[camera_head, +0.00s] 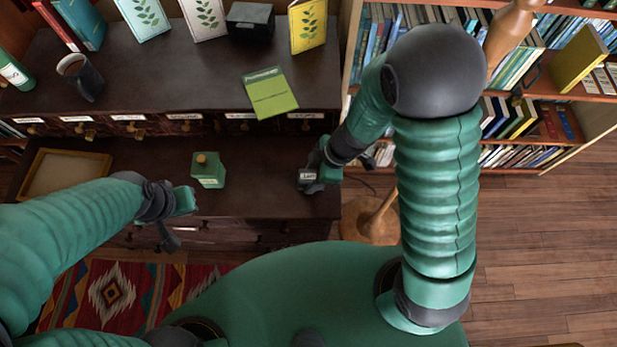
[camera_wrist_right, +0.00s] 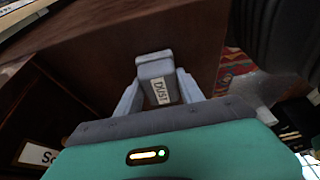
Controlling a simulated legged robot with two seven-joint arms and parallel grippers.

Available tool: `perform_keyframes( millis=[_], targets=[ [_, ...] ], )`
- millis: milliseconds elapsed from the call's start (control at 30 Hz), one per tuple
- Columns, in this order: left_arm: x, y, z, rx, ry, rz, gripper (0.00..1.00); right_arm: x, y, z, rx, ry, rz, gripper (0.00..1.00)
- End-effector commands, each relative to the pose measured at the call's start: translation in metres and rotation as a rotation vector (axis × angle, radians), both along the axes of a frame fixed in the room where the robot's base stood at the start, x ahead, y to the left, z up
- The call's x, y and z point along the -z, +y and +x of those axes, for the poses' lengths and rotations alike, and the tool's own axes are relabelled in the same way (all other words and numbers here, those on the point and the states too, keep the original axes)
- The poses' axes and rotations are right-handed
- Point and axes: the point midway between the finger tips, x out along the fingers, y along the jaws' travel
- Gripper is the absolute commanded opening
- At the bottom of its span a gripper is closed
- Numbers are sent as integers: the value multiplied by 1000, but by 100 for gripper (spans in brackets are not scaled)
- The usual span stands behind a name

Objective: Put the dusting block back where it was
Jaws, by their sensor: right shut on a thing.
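The dusting block (camera_wrist_right: 157,72) is a small grey block with a white "DUST" label. In the right wrist view it sits between the two fingers of my right gripper (camera_wrist_right: 158,95), which is shut on it. In the head view the block (camera_head: 307,176) shows at the right end of the lower desk surface (camera_head: 265,170), with my right gripper (camera_head: 318,172) at it. I cannot tell whether the block touches the desk. My left gripper (camera_head: 172,222) hangs by the desk's front edge at left; its finger opening is unclear.
A wooden tray (camera_head: 30,172) lies at the far left. The raised shelf holds a dark mug (camera_head: 88,82), a green book (camera_head: 270,93) overhanging its edge, and several upright books. A bookcase (camera_head: 600,118) stands at right.

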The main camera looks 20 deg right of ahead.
Motion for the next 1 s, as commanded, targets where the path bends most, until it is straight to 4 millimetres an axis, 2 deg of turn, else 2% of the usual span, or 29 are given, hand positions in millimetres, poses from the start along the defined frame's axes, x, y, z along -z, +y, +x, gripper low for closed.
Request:
perform_keyframes(
  millis=[33, 367, 400, 567, 867, 1000],
  targets=[
    [8, 0, 0, 0, -1, 0, 0, 6, -1, 0, 0, -1, 1, 4],
    [5, 0, 1, 0, -2, 0, 0, 5, -4, 0, 2, 1, 4, 4],
    [5, 0, 1, 0, -2, 0, 0, 5, -3, 0, 1, 0, 3, 47],
    [5, 0, 0, 0, -2, 0, 0, 5, -2, 0, 0, -1, 2, 66],
    [4, 0, 0, 0, -1, 0, 0, 3, -2, 0, 0, -1, 2, 66],
    [-13, 0, 0, 0, -1, 0, 0, -20, -9, -1, 0, -2, 0, 66]
  ],
)
